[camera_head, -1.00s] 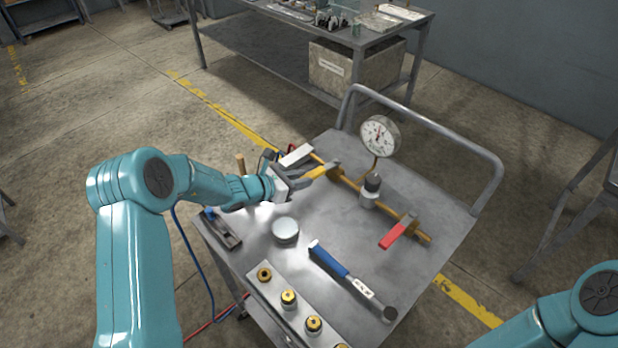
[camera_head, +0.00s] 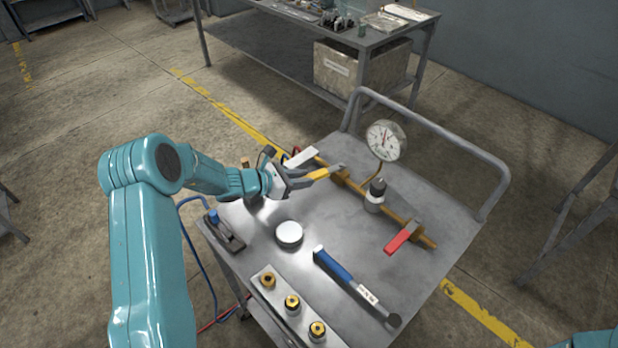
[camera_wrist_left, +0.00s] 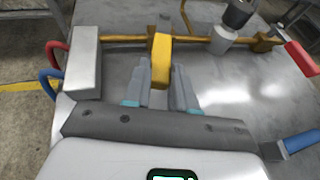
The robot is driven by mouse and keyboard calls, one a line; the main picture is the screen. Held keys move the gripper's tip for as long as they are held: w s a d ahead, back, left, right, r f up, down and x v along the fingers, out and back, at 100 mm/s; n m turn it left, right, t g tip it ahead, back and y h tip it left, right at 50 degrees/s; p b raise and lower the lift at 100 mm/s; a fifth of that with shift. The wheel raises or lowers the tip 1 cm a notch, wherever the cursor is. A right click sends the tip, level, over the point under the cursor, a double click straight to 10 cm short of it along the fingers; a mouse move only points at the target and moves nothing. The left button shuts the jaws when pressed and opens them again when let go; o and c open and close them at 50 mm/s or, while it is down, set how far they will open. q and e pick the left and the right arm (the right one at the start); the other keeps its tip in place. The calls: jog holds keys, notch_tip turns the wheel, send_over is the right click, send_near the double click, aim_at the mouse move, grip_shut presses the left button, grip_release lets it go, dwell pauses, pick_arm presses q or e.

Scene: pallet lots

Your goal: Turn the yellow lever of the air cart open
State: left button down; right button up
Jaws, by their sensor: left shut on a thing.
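The yellow lever (camera_head: 319,174) is on the brass pipe (camera_head: 401,222) of the air cart. In the left wrist view the lever (camera_wrist_left: 160,58) runs from the pipe toward my gripper. My left gripper (camera_head: 313,178) is at the lever's near end in the head view. In the left wrist view its fingers (camera_wrist_left: 162,84) lie on either side of the lever, shut on it. A red lever (camera_head: 402,238) sits farther right on the same pipe. A round pressure gauge (camera_head: 386,140) stands behind the pipe. My right gripper is out of view.
On the cart top (camera_head: 345,243) lie a blue-handled tool (camera_head: 345,277), a round tin (camera_head: 289,234) and a strip with brass fittings (camera_head: 292,303). A grey rail (camera_head: 440,130) closes the cart's far side. A grey block (camera_head: 301,157) sits at the pipe's left end.

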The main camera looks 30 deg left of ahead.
pick_arm(q)
jog(key=shift+w+a+r, duration=0.1)
jog(key=shift+r, duration=0.1)
jog(key=c, duration=0.9)
grip_release()
jog(key=shift+f, duration=0.1)
jog(key=shift+s, duration=0.2)
jog(key=b+v, duration=0.2)
jog(key=v, duration=1.4)
jog(key=shift+s, duration=0.15)
